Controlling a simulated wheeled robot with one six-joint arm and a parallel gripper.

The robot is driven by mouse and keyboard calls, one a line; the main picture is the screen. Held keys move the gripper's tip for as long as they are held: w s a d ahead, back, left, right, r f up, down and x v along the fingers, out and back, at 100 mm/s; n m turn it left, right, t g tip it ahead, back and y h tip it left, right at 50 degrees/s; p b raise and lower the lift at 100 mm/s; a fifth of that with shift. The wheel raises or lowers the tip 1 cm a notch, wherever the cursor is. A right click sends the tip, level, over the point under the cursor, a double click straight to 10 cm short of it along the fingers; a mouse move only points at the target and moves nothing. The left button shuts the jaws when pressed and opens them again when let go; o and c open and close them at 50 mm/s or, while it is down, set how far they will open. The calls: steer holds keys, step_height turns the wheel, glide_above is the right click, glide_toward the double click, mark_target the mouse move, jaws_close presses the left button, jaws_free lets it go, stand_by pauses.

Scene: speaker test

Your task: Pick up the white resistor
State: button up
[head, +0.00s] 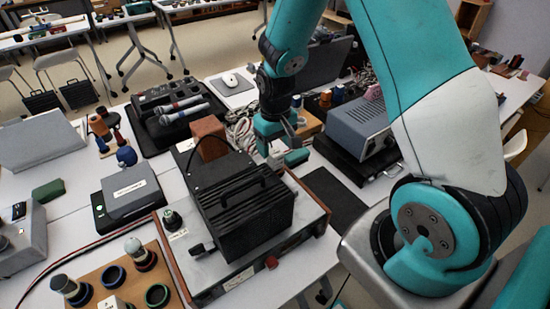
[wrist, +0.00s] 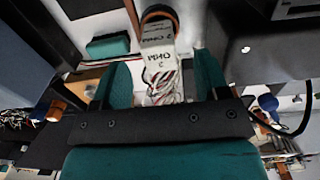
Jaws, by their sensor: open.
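The white resistor (wrist: 159,58) shows in the wrist view as a white block marked "2 OHM", with an orange-brown and dark curved part at its top end. It lies in line with the gap between my two teal fingers, with space on both sides. My gripper (wrist: 163,78) is open and nothing is pinched in it. How far the resistor is below the fingertips I cannot tell.
The black finned box (head: 243,210) stands in front of my gripper, with a brown block (head: 209,138) at its left. A green block (head: 296,157) lies close on the right; it also shows in the wrist view (wrist: 108,47). Pale cables (head: 240,128) and a grey instrument (head: 352,124) are nearby.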

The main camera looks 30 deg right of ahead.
mark_target(275, 152)
steer(key=shift+w+f+p, duration=0.2)
steer(key=shift+f+p, duration=0.55)
steer(key=shift+f, duration=2.2)
steer(key=c, duration=1)
